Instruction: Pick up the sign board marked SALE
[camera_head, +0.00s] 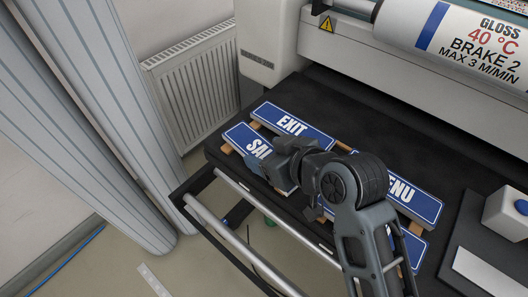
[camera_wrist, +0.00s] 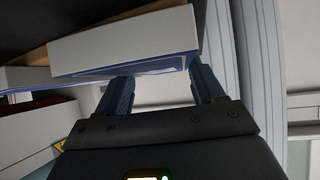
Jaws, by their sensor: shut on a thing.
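The SALE sign board (camera_head: 243,137) is blue with white letters, at the left front of the dark table. Only "SA" and part of the following letter show; my gripper and arm hide the rest. My gripper (camera_head: 264,164) is over its front side. In the wrist view, my gripper (camera_wrist: 160,72) has its two fingers apart with a board (camera_wrist: 125,42) at their tips, its pale edge and a strip of blue face showing. The gripper is shut on this board, the SALE sign. I cannot tell whether the board is clear of its supports.
The EXIT sign (camera_head: 292,125) lies just behind the SALE sign. The MENU sign (camera_head: 420,203) lies to the right, partly behind my arm. Wooden strips show under the signs. A metal rail (camera_head: 225,230) runs along the table front. A roller machine (camera_head: 430,60) stands behind.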

